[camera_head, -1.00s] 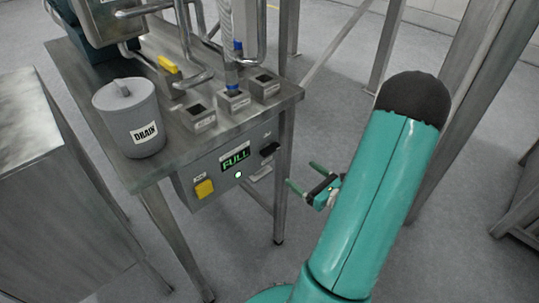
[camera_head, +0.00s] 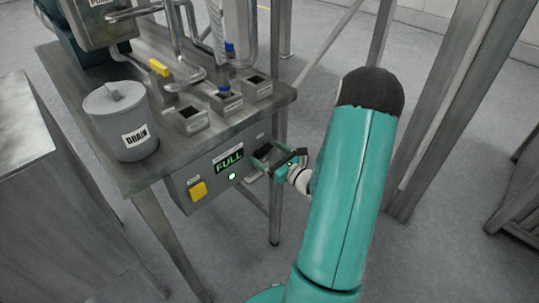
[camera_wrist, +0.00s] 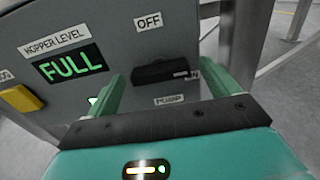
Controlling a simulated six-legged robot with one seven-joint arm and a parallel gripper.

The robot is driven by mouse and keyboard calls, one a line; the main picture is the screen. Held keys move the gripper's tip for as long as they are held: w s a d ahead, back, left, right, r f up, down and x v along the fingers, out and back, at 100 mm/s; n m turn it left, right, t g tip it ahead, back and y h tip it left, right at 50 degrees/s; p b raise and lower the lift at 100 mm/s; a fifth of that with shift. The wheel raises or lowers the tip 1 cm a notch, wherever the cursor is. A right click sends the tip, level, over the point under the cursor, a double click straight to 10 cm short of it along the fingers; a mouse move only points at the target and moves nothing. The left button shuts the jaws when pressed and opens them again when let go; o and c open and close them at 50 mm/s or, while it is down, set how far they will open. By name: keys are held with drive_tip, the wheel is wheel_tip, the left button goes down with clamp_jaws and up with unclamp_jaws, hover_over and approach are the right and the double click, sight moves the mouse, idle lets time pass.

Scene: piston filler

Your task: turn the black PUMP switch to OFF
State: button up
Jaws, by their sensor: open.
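The black PUMP switch (camera_wrist: 160,72) sits on the grey control panel, below an OFF label (camera_wrist: 149,22) and above a PUMP label (camera_wrist: 169,100). Its handle lies roughly level in the wrist view, pointing toward a partly hidden label at right. My gripper (camera_wrist: 170,80) is open, with one green finger on each side of the switch in that view. I cannot tell whether the fingers touch it.
The panel (camera_head: 208,170) carries a lit FULL display (camera_head: 229,159), a green light (camera_head: 232,176) and a yellow knob (camera_head: 198,191). Above it, a grey DRAIN bucket (camera_head: 120,125) stands on the steel table. A table leg (camera_head: 274,215) stands close below my gripper.

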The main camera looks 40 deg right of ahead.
drive_tip(key=c, duration=1)
drive_tip(key=shift+n, duration=0.3)
drive_tip(key=n, duration=1.2)
drive_tip(key=shift+n, duration=0.3)
drive_tip(key=n, duration=0.4)
drive_tip(key=shift+n, duration=0.3)
